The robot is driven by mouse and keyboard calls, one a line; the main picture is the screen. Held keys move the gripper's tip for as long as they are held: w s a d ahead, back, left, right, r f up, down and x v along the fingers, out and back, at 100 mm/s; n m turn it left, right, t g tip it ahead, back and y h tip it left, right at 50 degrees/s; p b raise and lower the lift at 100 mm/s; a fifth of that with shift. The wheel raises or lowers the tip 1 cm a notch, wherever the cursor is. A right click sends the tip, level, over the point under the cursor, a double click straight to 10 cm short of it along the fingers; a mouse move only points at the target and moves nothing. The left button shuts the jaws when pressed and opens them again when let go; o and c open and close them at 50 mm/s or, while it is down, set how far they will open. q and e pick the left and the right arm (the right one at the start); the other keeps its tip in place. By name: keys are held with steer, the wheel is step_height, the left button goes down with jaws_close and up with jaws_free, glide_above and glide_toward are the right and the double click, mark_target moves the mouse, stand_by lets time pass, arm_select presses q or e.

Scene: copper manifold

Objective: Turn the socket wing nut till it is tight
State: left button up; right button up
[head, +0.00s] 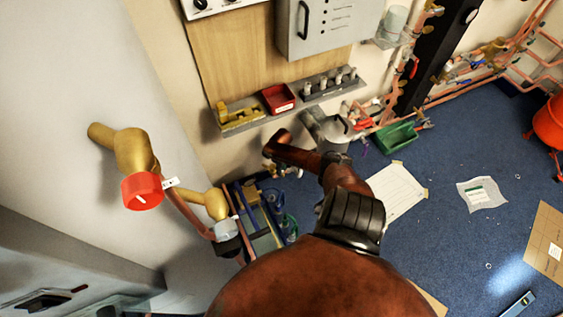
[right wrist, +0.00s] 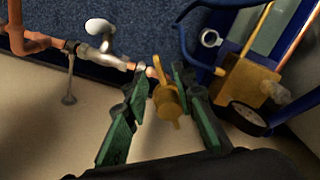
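A brass piece with a wing-like end, which looks like the socket wing nut (right wrist: 168,103), shows in the right wrist view at the end of a short copper pipe. The pipe runs from a silver valve with a pale lever (right wrist: 101,28). My right gripper (right wrist: 160,74) has its two green-padded fingers apart, one on each side of the brass piece. I cannot tell whether either finger touches it. In the head view, my brown right arm (head: 350,215) reaches up from the bottom, and its hand is too small and covered to read. My left gripper is not in view.
A brass block with a black round part (right wrist: 245,85) stands close to the right finger. In the head view, a brass fitting with a red cap (head: 142,191) is at left, and a green bin (head: 396,138) is on the blue floor. A grey shelf (head: 330,88) runs along the wall.

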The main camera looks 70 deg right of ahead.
step_height(320, 180, up, 8)
steer(key=shift+r, duration=0.25)
stand_by(0.5)
steer(key=s+a+f, duration=0.5)
steer(key=s+f, duration=0.4)
steer(key=f, duration=0.1)
steer(key=s+a+f, duration=0.5)
steer(key=s+f, duration=0.4)
steer(key=s+a+f+n, duration=0.1)
steer(key=s+a+f, duration=0.6)
steer(key=s+a, duration=0.4)
steer(key=s+a+f+n, duration=0.1)
steer(key=s+a, duration=0.3)
steer(key=a, duration=0.3)
steer(key=s+a+f+n, duration=0.1)
steer(key=s+a+f, duration=0.1)
steer(key=s+a, duration=0.3)
arm_select(q)
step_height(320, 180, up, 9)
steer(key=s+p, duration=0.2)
steer(key=p, duration=1)
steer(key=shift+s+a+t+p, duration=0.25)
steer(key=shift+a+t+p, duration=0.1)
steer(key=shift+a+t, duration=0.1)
arm_select(e)
step_height(320, 180, up, 10)
steer(key=shift+s+d+f, duration=0.15)
steer(key=shift+s+d, duration=0.05)
steer(key=shift+s, duration=0.15)
